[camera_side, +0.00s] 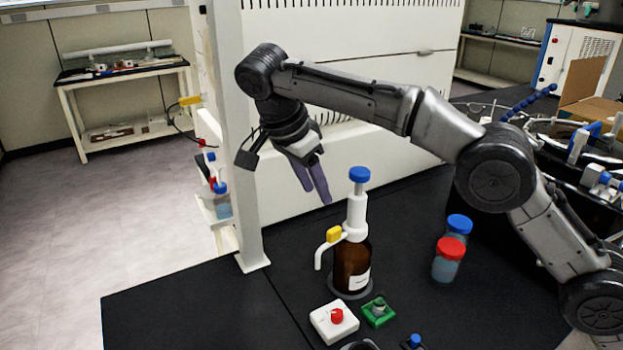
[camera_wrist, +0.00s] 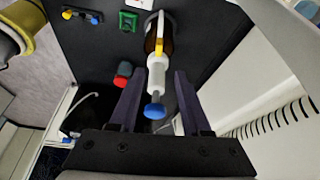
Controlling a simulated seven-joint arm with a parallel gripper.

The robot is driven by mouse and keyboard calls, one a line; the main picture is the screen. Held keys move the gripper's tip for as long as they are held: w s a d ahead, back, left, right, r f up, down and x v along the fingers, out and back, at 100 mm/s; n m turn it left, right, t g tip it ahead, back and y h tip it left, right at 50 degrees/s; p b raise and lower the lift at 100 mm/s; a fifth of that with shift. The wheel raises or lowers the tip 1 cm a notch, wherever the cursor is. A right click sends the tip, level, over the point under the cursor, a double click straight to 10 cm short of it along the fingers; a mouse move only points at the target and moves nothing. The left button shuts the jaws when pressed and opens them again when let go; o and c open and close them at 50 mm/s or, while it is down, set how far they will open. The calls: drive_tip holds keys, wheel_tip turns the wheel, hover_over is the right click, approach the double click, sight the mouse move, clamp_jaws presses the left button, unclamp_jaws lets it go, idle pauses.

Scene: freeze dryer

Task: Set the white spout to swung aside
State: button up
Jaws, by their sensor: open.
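A brown bottle (camera_side: 352,268) stands upright on the black bench with a white pump (camera_side: 356,215) and a blue top knob (camera_side: 359,175). The white spout (camera_side: 319,255) leaves the pump below a yellow tab (camera_side: 333,234), points left and bends down at its end. My gripper (camera_side: 317,194) is open and empty, above and left of the pump. In the wrist view the fingers (camera_wrist: 159,75) appear on either side of the white pump (camera_wrist: 156,77), with the blue knob (camera_wrist: 155,111) nearer the camera. Contact cannot be told there; the side view shows them apart.
A red-capped bottle (camera_side: 449,260) and a blue-capped bottle (camera_side: 459,226) stand right of the pump. A white box with a red knob (camera_side: 334,320) and a green block (camera_side: 378,312) lie in front. A white post (camera_side: 228,140) and cabinet (camera_side: 390,130) stand behind and left.

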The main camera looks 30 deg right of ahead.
drive_tip(key=shift+v, duration=0.75)
